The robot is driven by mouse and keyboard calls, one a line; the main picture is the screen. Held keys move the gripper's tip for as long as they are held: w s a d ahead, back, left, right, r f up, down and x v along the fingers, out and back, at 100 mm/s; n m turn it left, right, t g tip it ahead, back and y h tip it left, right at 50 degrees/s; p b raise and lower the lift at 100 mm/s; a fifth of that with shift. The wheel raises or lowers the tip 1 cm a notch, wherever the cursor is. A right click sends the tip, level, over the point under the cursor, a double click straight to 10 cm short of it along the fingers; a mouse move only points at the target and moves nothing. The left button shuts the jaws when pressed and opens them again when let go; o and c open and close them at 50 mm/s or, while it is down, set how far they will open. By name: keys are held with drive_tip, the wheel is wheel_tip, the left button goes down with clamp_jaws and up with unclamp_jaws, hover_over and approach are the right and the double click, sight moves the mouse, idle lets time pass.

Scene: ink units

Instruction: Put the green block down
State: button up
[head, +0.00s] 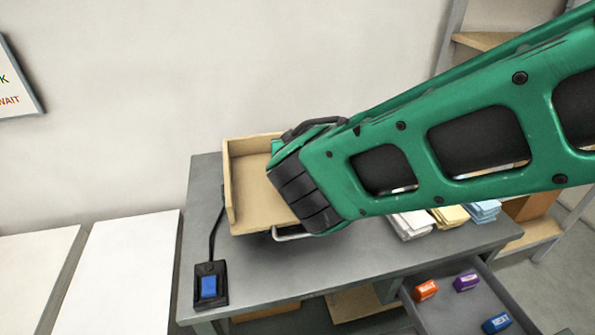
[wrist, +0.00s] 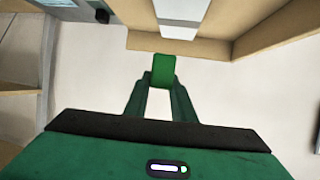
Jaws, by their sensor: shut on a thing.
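The green block (wrist: 163,70) is between the fingertips of my gripper (wrist: 161,88) in the wrist view. My gripper is shut on it. The block's end shows past the fingers, in front of a pale surface and close to a wooden edge in the picture. In the head view my green arm hides the gripper's fingers and the block. The arm's end covers the right part of a wooden tray (head: 262,203) with raised sides on the grey desk. I cannot tell whether the block touches anything besides the fingers.
An open drawer (head: 455,312) holds orange (head: 426,290), purple (head: 466,281) and blue (head: 496,323) blocks. Paper stacks (head: 450,217) lie at the desk's right. The desk's front middle (head: 290,275) is clear.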

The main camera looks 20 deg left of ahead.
drive_tip(key=s+a+r+n+g+y, duration=0.1)
drive_tip(key=s+a+r, duration=0.1)
drive_tip(key=s+a, duration=0.25)
drive_tip(key=s+a+r+n+y, duration=0.1)
drive_tip(key=s+a+r, duration=0.2)
drive_tip(key=s, duration=0.2)
drive_tip(key=w+d+f, duration=0.2)
drive_tip(key=w, duration=0.1)
drive_tip(key=w+d+f, duration=0.4)
drive_tip(key=w+f, duration=0.1)
drive_tip(key=shift+w+d, duration=0.3)
drive_tip(key=shift+d, duration=0.05)
drive_tip(key=shift+f, duration=2.05)
drive_tip(key=shift+f, duration=0.1)
drive_tip(key=o, duration=1.1)
drive_tip(key=shift+c, duration=0.2)
drive_tip(key=v, duration=1.2)
